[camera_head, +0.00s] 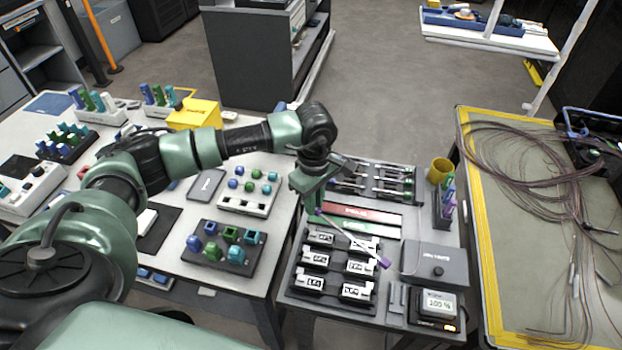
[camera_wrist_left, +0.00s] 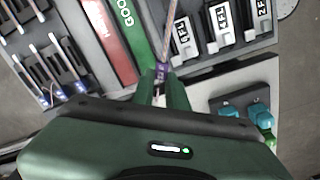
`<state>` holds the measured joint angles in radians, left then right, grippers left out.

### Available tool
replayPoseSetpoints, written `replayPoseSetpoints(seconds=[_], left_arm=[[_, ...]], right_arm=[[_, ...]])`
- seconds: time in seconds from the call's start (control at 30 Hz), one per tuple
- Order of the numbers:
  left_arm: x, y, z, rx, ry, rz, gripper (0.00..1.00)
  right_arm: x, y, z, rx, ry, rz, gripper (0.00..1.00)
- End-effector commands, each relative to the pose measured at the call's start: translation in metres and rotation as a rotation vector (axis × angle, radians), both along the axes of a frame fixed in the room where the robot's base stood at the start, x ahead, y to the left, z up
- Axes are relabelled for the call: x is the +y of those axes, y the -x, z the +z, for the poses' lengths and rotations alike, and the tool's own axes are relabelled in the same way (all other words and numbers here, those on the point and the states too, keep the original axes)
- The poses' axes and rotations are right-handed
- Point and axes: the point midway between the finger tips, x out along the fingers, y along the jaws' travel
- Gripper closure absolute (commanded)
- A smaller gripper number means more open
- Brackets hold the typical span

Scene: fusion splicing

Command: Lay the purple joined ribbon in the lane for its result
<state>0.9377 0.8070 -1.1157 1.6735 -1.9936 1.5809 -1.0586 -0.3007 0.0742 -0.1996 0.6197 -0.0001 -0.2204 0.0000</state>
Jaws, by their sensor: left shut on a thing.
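My left gripper (camera_head: 317,207) is shut on the purple end of the joined ribbon (camera_head: 350,237), a thin pale strip with a purple piece at each end. The ribbon slants down to the right above the tray of labelled white holders. The held purple end also shows between the fingertips in the left wrist view (camera_wrist_left: 161,71). A red lane (camera_head: 365,213) lies just beyond the gripper. In the left wrist view a green lane (camera_wrist_left: 133,28) marked GOOD runs beside the red lane (camera_wrist_left: 105,38), with the gripper at its near end. My right gripper is not in view.
The black tray (camera_head: 333,299) carries several white holders. A rack of finished strips (camera_head: 383,178) lies behind the lanes. A grey box (camera_head: 435,262), a display reading 100 % (camera_head: 438,304) and a yellow cup (camera_head: 439,170) stand to the right. Coloured plugs (camera_head: 228,240) crowd the left table.

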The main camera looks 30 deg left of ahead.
Motion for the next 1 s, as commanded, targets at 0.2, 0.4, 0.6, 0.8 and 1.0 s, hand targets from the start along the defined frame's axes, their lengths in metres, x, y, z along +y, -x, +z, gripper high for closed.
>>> replayPoseSetpoints(seconds=[0.2, 0.4, 0.6, 0.8, 1.0], left_arm=[[0.022, -0.051, 0.014, -0.001, 0.001, 0.434, 1.0], [0.027, -0.06, 0.017, 0.004, 0.0, 0.537, 1.0], [0.027, -0.059, 0.006, 0.005, 0.0, 0.535, 1.0], [0.027, -0.059, -0.013, 0.004, -0.001, 0.534, 1.0], [0.027, -0.059, -0.033, 0.005, -0.001, 0.532, 1.0]], right_arm=[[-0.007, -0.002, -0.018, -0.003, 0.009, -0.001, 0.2], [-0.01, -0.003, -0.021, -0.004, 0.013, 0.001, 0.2], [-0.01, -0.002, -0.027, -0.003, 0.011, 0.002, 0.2], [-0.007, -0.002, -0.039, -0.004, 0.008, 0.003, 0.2], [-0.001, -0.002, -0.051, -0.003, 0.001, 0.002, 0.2]])
